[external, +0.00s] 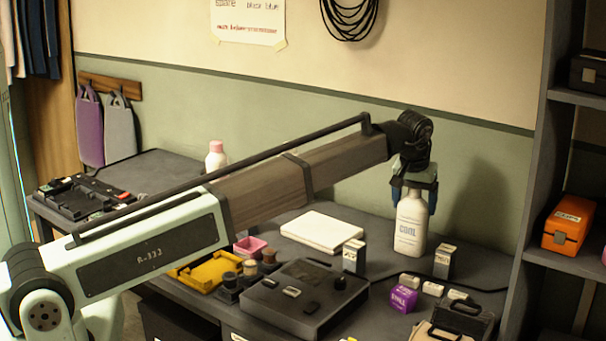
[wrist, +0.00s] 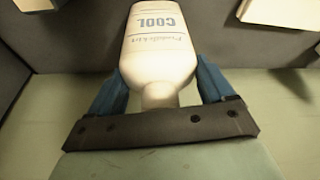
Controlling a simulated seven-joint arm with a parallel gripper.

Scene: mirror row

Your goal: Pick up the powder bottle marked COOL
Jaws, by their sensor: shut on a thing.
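The white powder bottle marked COOL (external: 410,222) stands upright at the back right of the dark table in the external view. Its label faces the camera. My gripper (external: 412,192) comes down from above and is shut on the bottle's upper part. In the wrist view the bottle (wrist: 160,48) sits between the two blue fingers of my gripper (wrist: 163,88), one on each side near its neck. Its COOL label shows upside down there. I cannot tell whether the bottle's base touches the table.
A small box (external: 444,261) stands close to the bottle's right. A purple block (external: 403,299) is in front. A white flat slab (external: 322,231) lies to the left. A pink-capped bottle (external: 216,158) stands farther left. A shelf with an orange case (external: 568,224) rises at the right.

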